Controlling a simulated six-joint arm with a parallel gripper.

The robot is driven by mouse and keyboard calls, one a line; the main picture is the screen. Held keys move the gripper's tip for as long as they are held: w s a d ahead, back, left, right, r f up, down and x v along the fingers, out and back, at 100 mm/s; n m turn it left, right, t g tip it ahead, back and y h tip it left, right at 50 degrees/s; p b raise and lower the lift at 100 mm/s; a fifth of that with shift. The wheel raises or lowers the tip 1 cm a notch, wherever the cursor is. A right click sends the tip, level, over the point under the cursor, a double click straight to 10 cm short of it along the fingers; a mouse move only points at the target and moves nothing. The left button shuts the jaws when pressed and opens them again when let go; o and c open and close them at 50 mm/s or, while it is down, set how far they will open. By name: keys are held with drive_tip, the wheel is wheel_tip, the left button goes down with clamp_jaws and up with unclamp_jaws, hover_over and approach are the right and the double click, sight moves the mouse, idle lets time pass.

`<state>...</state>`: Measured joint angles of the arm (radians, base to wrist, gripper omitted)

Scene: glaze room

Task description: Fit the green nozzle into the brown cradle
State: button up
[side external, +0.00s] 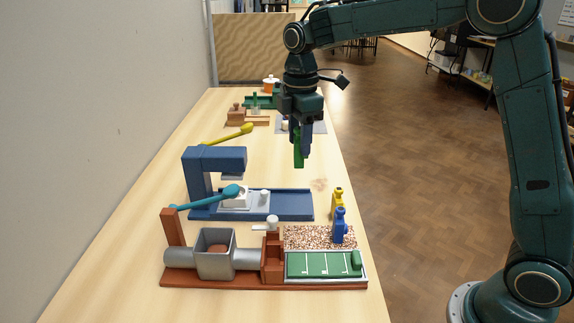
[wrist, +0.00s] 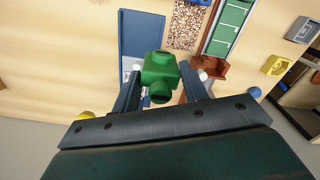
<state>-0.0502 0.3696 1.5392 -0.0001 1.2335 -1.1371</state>
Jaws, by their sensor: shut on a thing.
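The green nozzle (side external: 298,150) is between the fingers of my gripper (side external: 303,155), high above the table near its right edge. In the wrist view my gripper (wrist: 161,82) is shut on the nozzle (wrist: 158,68), which shows a blocky body with a round stub. The brown cradle (side external: 272,265) is an open, stepped block on the brown base, between the grey cylinder and the green panel. It also shows in the wrist view (wrist: 208,70), right of the nozzle and apart from it. The cradle's inside is only partly visible.
A blue press (side external: 215,160) with a teal lever (side external: 210,197) stands behind the brown base. Blue (side external: 340,228) and yellow (side external: 337,203) bottles stand near the right edge, by a speckled pad (side external: 310,237). A yellow lever (side external: 228,135) and other fixtures stand farther back.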

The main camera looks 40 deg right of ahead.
drive_tip(key=s+a+f, duration=0.2)
drive_tip(key=s+a, duration=0.2)
drive_tip(key=a, duration=0.3)
drive_tip(key=s+a+f, duration=0.2)
drive_tip(key=s+a, duration=0.1)
drive_tip(key=a, duration=0.5)
drive_tip(key=shift+s+a+f, duration=0.15)
drive_tip(key=shift+s+f, duration=0.1)
drive_tip(key=shift+s, duration=0.1)
drive_tip(key=shift+f, duration=0.25)
